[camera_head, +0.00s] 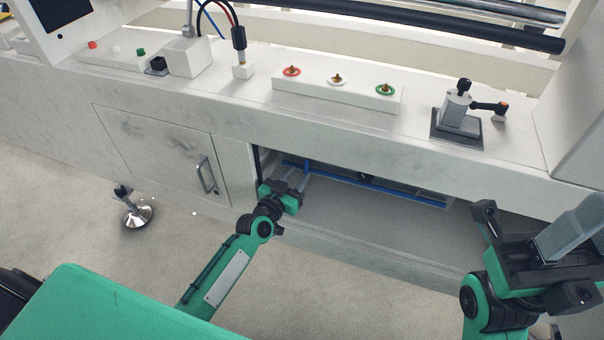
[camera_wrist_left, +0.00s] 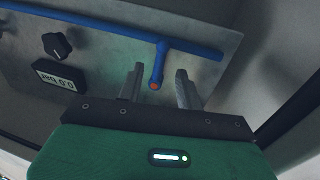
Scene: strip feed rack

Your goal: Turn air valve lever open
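A blue pipe (camera_wrist_left: 110,25) runs along a grey panel in the left wrist view. A short blue stub with an orange tip (camera_wrist_left: 155,86), seemingly the air valve lever, branches from it toward my gripper. My left gripper (camera_wrist_left: 160,88) is open, with one finger on each side of the stub's tip; I cannot tell whether they touch it. In the head view my left gripper (camera_head: 302,180) reaches into the open bay below the machine's top, where the blue pipe (camera_head: 380,187) shows. My right gripper (camera_head: 580,232) is at the right edge, away from the bay; its opening is unclear.
A black knob (camera_wrist_left: 57,46) and a small pressure display (camera_wrist_left: 60,80) are on the panel. The bay's edge and the closed cabinet door (camera_head: 160,150) are left of my left gripper. Buttons (camera_head: 337,82) and a clamp lever (camera_head: 460,110) stand on the machine top.

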